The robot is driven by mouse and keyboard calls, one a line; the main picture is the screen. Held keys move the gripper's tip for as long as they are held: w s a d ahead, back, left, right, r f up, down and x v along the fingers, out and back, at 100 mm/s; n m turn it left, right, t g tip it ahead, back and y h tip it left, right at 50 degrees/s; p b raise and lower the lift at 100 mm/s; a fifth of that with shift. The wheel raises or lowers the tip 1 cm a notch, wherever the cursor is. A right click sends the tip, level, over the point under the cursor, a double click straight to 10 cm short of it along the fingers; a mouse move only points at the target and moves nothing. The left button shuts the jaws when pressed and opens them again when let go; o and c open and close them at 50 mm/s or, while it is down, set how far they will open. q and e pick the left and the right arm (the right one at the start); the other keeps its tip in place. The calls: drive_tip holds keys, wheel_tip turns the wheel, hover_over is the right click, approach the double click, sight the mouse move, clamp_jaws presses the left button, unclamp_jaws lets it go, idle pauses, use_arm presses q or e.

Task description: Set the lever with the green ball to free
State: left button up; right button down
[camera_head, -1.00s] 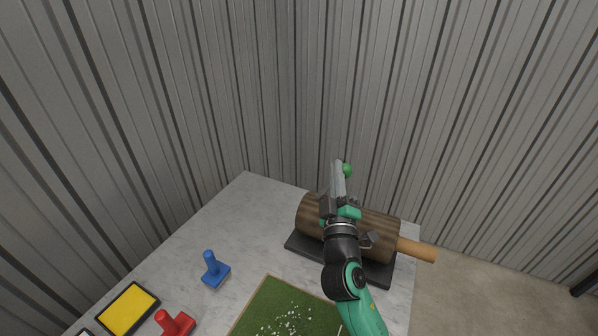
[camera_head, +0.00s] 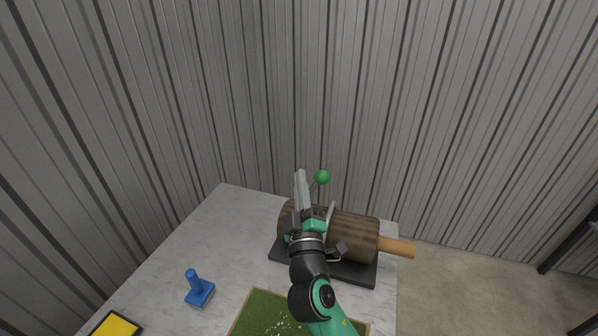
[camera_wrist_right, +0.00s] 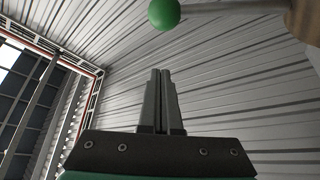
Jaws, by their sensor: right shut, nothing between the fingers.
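The green ball (camera_head: 322,177) tops a thin lever that stands up at the brown wooden roller (camera_head: 352,232). My right gripper (camera_head: 300,173) is shut and empty, pointing up over the left part of the roller. Its fingers are just left of the ball, with a small gap between them in the picture. In the right wrist view the closed fingers (camera_wrist_right: 160,72) point up, and the ball (camera_wrist_right: 164,14) is beyond their tips at the top edge, its grey rod running right. My gripper hides the lever's foot. No marking for free is readable. My left gripper is out of view.
The roller rests on a dark base (camera_head: 357,273) with a tan handle (camera_head: 397,247) sticking out right. A blue handled block (camera_head: 198,289), a yellow pad (camera_head: 115,328) and a green turf piece (camera_head: 258,310) lie on the grey table (camera_head: 225,230). Corrugated walls stand behind.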

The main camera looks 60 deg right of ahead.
drive_tip(key=v, duration=0.6)
drive_tip(key=shift+s, duration=0.45)
drive_tip(key=shift+a, duration=0.1)
drive_tip(key=w+a+r+m+t+y+p, duration=0.1)
drive_tip(key=a+r+m+t, duration=0.15)
drive_tip(key=r, duration=0.75)
drive_tip(key=w+a+r+m+t+p, duration=0.1)
drive_tip(key=a+r+m+t+p, duration=0.15)
drive_tip(key=r, duration=0.85)
drive_tip(key=s+a+r+n+t+y, duration=0.2)
drive_tip(key=a+r+n+t+y, duration=0.1)
drive_tip(key=a+r+t+y, duration=0.4)
drive_tip(key=s+a+r+n+t+y, duration=0.25)
drive_tip(key=a+r+y, duration=0.25)
drive_tip(key=y, duration=0.4)
wheel_tip(320, 180, up, 38)
drive_tip(key=a+y+p, duration=0.1)
drive_tip(key=y+p, duration=0.1)
drive_tip(key=p, duration=3.5)
drive_tip(key=shift+g+p, duration=0.35)
